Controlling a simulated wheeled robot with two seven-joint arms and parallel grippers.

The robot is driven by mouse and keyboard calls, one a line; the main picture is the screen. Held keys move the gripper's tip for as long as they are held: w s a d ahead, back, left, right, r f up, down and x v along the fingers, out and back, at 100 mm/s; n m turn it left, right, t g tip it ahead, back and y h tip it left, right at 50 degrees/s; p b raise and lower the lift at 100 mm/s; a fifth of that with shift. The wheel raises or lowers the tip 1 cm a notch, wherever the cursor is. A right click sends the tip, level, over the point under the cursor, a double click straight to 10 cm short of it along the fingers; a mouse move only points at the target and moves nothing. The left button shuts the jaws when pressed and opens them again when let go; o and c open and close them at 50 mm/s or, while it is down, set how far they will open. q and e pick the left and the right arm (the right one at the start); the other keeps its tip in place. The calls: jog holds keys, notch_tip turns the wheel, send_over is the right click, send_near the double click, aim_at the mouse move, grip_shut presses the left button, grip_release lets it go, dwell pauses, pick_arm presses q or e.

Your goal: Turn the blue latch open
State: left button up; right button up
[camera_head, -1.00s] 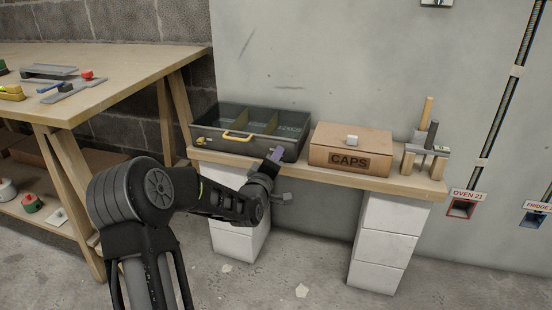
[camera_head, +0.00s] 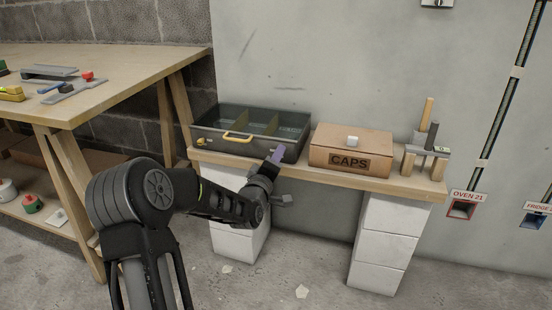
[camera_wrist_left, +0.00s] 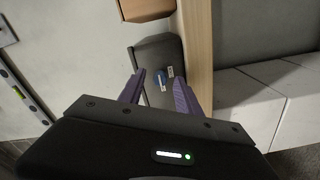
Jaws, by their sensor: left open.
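The blue latch (camera_wrist_left: 162,77) shows in the left wrist view as a small blue piece on the dark grey wall of the case (camera_wrist_left: 157,55), beside small pale labels. In the head view the dark case (camera_head: 215,143) sits on the wooden shelf, with a yellow handle on its front; the latch cannot be made out there. My left gripper (camera_head: 275,157) is at the case's front right corner. Its purple fingers (camera_wrist_left: 158,80) are open, one on each side of the latch in the picture. I cannot tell whether they touch it. My right gripper is not in view.
The CAPS box (camera_head: 350,150) stands just right of the case on the wooden shelf (camera_head: 400,184). A workbench (camera_head: 120,75) with tools is on the left. White blocks (camera_head: 385,243) support the shelf.

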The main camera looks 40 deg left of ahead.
pick_arm(q)
jog(key=p+v, duration=0.2)
jog(key=v, duration=0.5)
jog(key=shift+s, duration=0.25)
jog(key=shift+d, duration=0.1)
